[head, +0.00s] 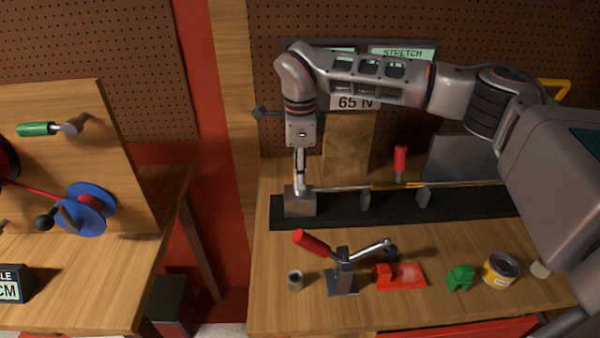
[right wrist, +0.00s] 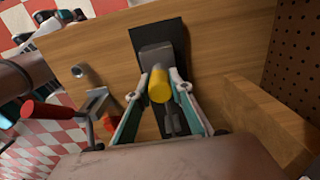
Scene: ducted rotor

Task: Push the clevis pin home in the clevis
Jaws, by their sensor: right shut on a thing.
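The clevis is the grey block (head: 300,204) at the left end of the black base, and it also shows in the right wrist view (right wrist: 156,52). My right gripper (head: 299,183) points down just above this block. In the right wrist view its two fingers (right wrist: 161,84) are on either side of a yellow cylinder (right wrist: 158,86), which looks like the clevis pin. The gripper is shut on it. The pin stands over the block; how deep it sits is hidden. My left gripper is not in view.
A thin rod (head: 390,186) runs right from the block past grey supports (head: 423,198). In front stand a red-handled toggle clamp (head: 343,276), a small grey cup (head: 295,281), a red item (head: 400,276), a green item (head: 460,278) and a yellow can (head: 500,270). A pegboard rises behind.

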